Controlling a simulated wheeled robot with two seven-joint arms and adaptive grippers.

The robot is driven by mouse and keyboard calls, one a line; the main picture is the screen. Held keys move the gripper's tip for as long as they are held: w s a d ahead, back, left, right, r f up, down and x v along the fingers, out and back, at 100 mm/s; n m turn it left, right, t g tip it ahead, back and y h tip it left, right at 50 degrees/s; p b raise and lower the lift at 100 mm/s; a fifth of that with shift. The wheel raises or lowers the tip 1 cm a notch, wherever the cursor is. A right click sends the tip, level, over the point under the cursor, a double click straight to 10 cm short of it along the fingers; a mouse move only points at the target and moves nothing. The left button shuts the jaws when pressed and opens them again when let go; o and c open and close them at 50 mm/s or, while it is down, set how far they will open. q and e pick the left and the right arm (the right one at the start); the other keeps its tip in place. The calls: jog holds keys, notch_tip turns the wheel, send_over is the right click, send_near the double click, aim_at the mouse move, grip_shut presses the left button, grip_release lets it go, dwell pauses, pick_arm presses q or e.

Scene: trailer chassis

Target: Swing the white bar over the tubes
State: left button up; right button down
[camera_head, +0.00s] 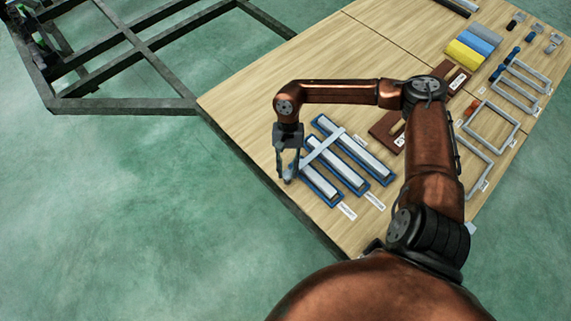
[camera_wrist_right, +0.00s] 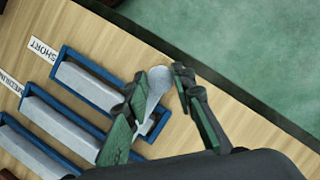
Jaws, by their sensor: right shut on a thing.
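Three light grey tubes lie side by side in blue frames on the wooden table: a short one (camera_head: 320,184), a middle one (camera_head: 347,172) and a long one (camera_head: 365,153). The white bar (camera_head: 324,147) crosses above them diagonally in the head view. My right gripper (camera_head: 288,177) is shut on the bar's near-left end, beside the short tube. In the wrist view the bar's rounded end (camera_wrist_right: 160,77) shows between the fingertips; the fingers hide part of the bar and tubes. I cannot tell whether the bar touches every tube. My left gripper is not in view.
Brown plates (camera_head: 388,130), grey frames (camera_head: 492,122) and yellow, blue and grey blocks (camera_head: 473,45) lie farther right on the table (camera_head: 250,95). A dark metal chassis (camera_head: 125,104) stands at the upper left.

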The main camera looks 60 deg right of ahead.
dwell(0.3)
jog(key=c, duration=1.6)
grip_release()
jog(key=v, duration=1.2)
jog(key=shift+a+r, duration=0.1)
